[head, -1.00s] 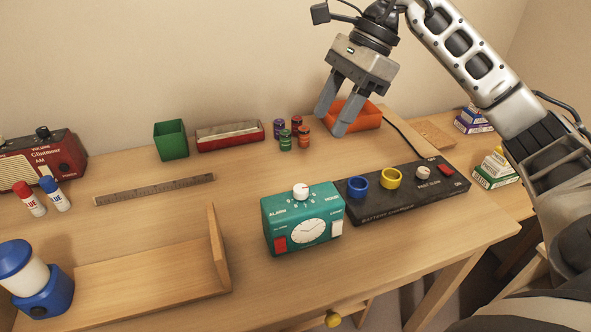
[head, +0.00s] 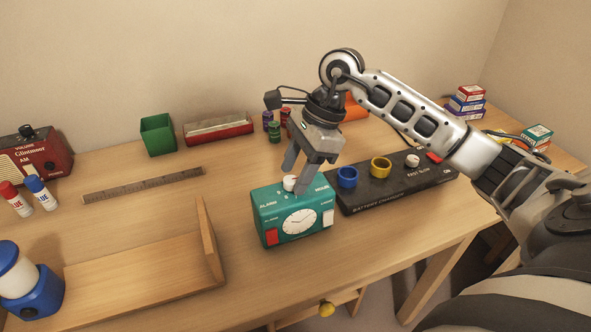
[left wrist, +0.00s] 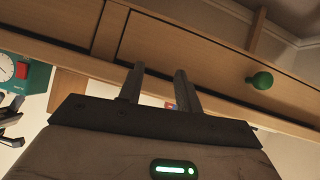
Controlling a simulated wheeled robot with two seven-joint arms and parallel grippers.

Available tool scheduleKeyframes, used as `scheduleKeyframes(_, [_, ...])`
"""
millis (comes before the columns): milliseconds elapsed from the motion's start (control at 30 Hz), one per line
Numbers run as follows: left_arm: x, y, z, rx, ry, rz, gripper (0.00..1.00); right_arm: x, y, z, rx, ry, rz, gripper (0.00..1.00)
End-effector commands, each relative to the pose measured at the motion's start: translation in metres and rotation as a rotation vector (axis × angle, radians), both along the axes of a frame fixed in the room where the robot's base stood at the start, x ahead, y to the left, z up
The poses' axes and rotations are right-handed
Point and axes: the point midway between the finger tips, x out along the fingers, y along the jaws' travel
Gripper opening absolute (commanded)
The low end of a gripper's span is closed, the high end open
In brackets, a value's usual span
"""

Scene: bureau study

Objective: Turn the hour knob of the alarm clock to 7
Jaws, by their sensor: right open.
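The teal alarm clock (head: 267,222) stands on the desk, with a white dial, a red button and a white button on its front. Its white hour knob (head: 290,183) is on the top face. My right gripper (head: 295,182) is open and points down over the clock top, one finger on each side of the knob in the picture; I cannot tell whether they touch it. The clock also shows at the left edge of the left wrist view (left wrist: 38,78). My left gripper (left wrist: 160,85) is open and empty in the left wrist view, in front of the desk's drawer front.
A black battery charger (head: 380,200) with blue and yellow rings stands right of the clock. A wooden tray (head: 150,272) lies left of it. Small bottles (head: 274,131), a red box (head: 218,130) and a green bin (head: 158,135) stand behind. A ruler (head: 140,186) lies at left.

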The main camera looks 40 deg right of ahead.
Motion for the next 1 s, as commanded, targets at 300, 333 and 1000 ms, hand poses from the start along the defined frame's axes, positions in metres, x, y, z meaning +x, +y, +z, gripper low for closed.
scheduleKeyframes(300, [-0.0013, 0.0003, -0.0036, 0.002, 0.008, 0.0, 0.34, 0.0005, 0.0026, -0.0062, 0.0, 0.0, 0.0, 0.48])
scheduleKeyframes(333, [-0.0014, 0.0003, -0.0039, 0.003, 0.009, 0.0, 0.34, 0.0005, 0.0026, -0.0062, 0.0, 0.0, 0.0, 0.48])
scheduleKeyframes(1000, [0.0004, -0.0004, -0.0051, -0.005, -0.002, 0.001, 0.34, -0.0005, 0.0023, -0.007, -0.001, -0.002, -0.082, 0.03])
